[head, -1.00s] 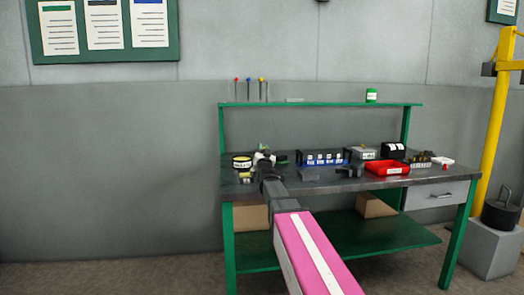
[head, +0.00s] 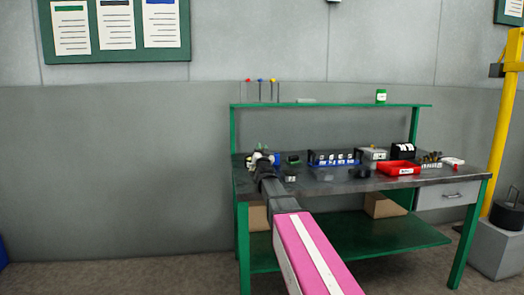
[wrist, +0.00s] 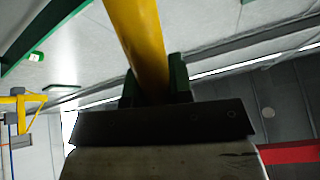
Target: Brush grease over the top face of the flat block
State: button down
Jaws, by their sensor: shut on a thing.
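My gripper (head: 262,158) is over the left end of the workbench (head: 440,183), small in the head view. In the wrist view my green fingers (wrist: 154,84) are shut on a yellow handle (wrist: 138,40), which I take to be the brush; its bristles are not in view. A low grey flat shape (head: 322,175) near the bench's front edge may be the flat block, to the right of my gripper and apart from it. I cannot tell whether its top bears grease.
A blue bin row (head: 334,162), a dark object (head: 359,173), a red tray (head: 398,168) and a black box (head: 403,150) crowd the bench to the right. A green shelf (head: 330,105) spans above. A yellow post (head: 501,130) stands at the right.

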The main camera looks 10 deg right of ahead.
notch_tip(320, 180, up, 8)
jog(key=shift+d, duration=0.2)
dwell(0.3)
dwell(0.7)
jog(key=s+r, duration=0.4)
jog(key=s, duration=0.1)
jog(key=shift+w+f, duration=0.2)
jog(key=shift+f, duration=2.15)
jog(key=shift+r, duration=0.3)
jog(key=shift+f, duration=0.15)
